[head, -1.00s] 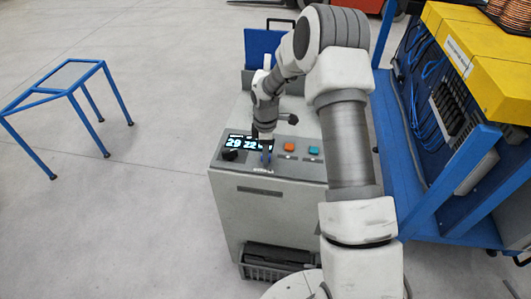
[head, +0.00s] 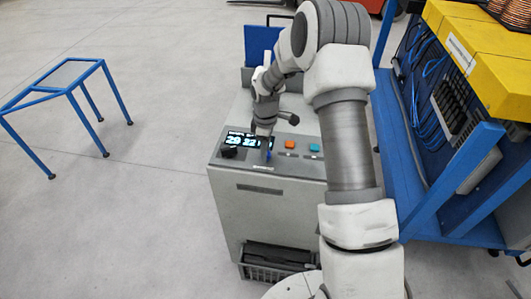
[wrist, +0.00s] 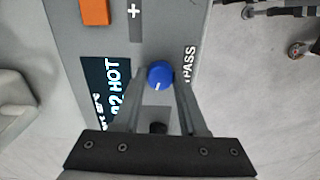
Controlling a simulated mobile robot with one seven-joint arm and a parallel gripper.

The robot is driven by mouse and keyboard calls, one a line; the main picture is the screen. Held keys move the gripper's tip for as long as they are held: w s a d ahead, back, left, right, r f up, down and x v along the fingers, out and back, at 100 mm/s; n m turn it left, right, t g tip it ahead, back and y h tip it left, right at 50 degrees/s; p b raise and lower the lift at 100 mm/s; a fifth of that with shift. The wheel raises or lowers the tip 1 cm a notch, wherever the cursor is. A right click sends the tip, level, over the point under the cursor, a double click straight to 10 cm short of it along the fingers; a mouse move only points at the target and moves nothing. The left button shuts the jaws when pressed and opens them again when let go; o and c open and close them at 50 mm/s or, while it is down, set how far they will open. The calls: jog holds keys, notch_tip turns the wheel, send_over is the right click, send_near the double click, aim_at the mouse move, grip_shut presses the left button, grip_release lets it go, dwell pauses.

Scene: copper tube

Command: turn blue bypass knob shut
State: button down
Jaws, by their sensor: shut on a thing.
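The blue bypass knob (wrist: 160,74) sits on the grey machine's top panel beside a label partly reading "PASS". Its white mark points toward the bottom and slightly left in the wrist view. My gripper (wrist: 161,78) has one finger on each side of the knob and is shut on it. In the head view my gripper (head: 267,146) reaches down to the panel from above, and a bit of blue shows by the fingertips. The fingers hide most of the knob there.
The panel also holds a lit display (head: 241,140), a black knob (head: 228,152), an orange button (head: 290,145) and a teal button (head: 314,148). A blue-framed rack (head: 480,160) stands close on the right.

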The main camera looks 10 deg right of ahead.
jog(key=m+b, duration=0.2)
jog(key=m, duration=0.1)
jog(key=shift+f+m, duration=0.1)
jog(key=shift+m, duration=0.3)
jog(key=m+b, duration=0.1)
jog(key=m, duration=0.2)
jog(key=shift+m+b, duration=0.3)
jog(key=shift+b, duration=0.1)
jog(key=m+b, duration=0.1)
jog(key=m, duration=0.3)
jog(key=shift+m+b, duration=0.45)
jog(key=shift+m, duration=1.45)
jog(key=shift+c, duration=2.2)
grip_release()
